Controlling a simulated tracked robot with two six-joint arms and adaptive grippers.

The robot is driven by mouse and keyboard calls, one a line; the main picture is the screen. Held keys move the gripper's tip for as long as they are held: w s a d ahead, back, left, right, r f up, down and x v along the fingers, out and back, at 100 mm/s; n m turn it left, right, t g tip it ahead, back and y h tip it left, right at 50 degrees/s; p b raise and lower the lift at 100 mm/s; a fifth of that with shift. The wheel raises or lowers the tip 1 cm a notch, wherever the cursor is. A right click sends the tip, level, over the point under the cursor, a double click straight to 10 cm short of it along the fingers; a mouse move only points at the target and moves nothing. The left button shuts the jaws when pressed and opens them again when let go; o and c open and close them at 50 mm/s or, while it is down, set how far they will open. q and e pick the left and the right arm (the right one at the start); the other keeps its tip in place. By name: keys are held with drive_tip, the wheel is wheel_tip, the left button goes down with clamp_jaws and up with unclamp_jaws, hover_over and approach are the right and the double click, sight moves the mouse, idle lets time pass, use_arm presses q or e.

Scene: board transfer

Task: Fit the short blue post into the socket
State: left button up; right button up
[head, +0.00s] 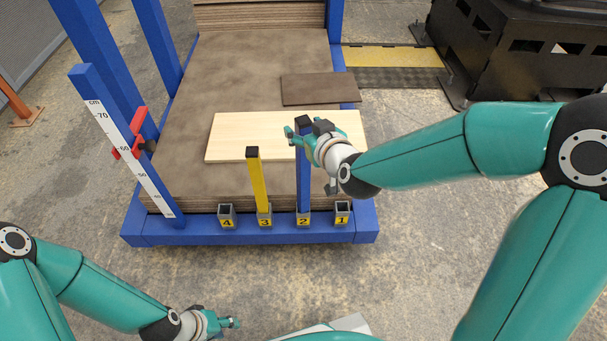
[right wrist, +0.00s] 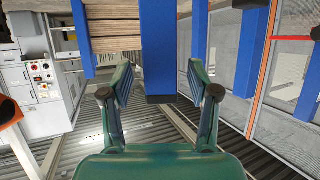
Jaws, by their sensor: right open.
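The short blue post (head: 303,185) with a black top stands upright, its lower end at the socket marked 2 (head: 303,219). My right gripper (head: 298,137) is open near the post's top. In the right wrist view, a blue post (right wrist: 158,45) with a dark end shows between the open fingers (right wrist: 160,92), with gaps on both sides. The sockets marked 1 (head: 342,212) and 4 (head: 227,215) look empty. My left gripper (head: 234,322) is low at the front, away from the posts; its finger opening is too small to tell.
A yellow post (head: 257,180) stands in the socket marked 3 (head: 264,219). A pale board (head: 230,135) and a smaller brown board (head: 320,88) lie on the brown stack (head: 190,110). A scale post (head: 130,145) with a red slider stands left. The floor in front is clear.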

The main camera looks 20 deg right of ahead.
drive_tip(key=shift+w+f, duration=0.2)
drive_tip(key=shift+w, duration=0.3)
clamp_jaws()
drive_tip(key=shift+r, duration=0.1)
